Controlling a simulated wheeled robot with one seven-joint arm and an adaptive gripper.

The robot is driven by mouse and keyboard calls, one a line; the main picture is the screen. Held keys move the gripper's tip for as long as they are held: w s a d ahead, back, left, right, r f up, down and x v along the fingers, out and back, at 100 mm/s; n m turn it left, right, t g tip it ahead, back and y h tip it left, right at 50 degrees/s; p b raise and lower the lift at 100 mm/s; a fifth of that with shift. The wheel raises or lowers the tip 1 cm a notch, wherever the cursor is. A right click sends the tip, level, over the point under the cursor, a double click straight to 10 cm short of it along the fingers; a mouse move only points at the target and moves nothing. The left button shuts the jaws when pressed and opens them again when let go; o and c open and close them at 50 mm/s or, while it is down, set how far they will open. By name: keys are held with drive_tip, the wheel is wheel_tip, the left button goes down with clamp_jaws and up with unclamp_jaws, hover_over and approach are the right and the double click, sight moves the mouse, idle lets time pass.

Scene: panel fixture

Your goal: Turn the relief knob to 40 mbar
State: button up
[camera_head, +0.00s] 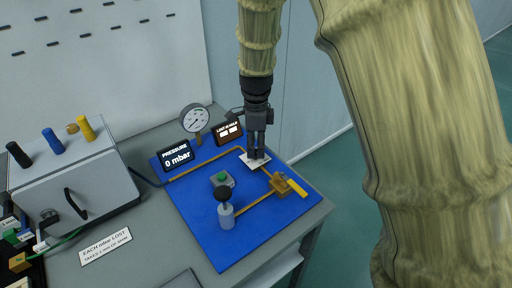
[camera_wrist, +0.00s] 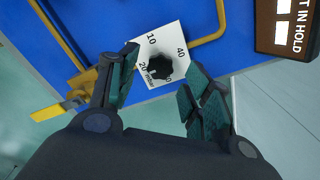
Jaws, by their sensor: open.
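The relief knob (camera_wrist: 158,66) is a black knob on a white square dial plate (camera_wrist: 172,38) marked 10, 20 and 40, with another number partly hidden; its pointer setting cannot be read surely. In the head view the plate (camera_head: 247,163) lies on the blue panel, and the knob is hidden behind my gripper (camera_head: 257,154). In the wrist view my gripper (camera_wrist: 162,62) is open, its two fingers on either side of the knob with gaps showing. The pressure display (camera_head: 177,157) reads 0 mbar.
A yellow-handled valve (camera_head: 290,187) sits close to the plate. A round gauge (camera_head: 195,119) and the lost-in-hold display (camera_head: 229,133) stand behind. A green button (camera_head: 222,180) and a black-topped grey cylinder (camera_head: 226,214) are nearer. A grey box (camera_head: 75,180) stands left.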

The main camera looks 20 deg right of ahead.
drive_tip(key=shift+s+f, duration=0.1)
drive_tip(key=shift+f, duration=0.3)
drive_tip(key=shift+w+f, duration=0.2)
drive_tip(key=shift+f, duration=0.4)
drive_tip(key=shift+s, duration=0.1)
drive_tip(key=shift+r, duration=0.1)
drive_tip(key=c, duration=1)
drive_tip(key=shift+n+p, duration=0.3)
drive_tip(key=shift+p, duration=0.1)
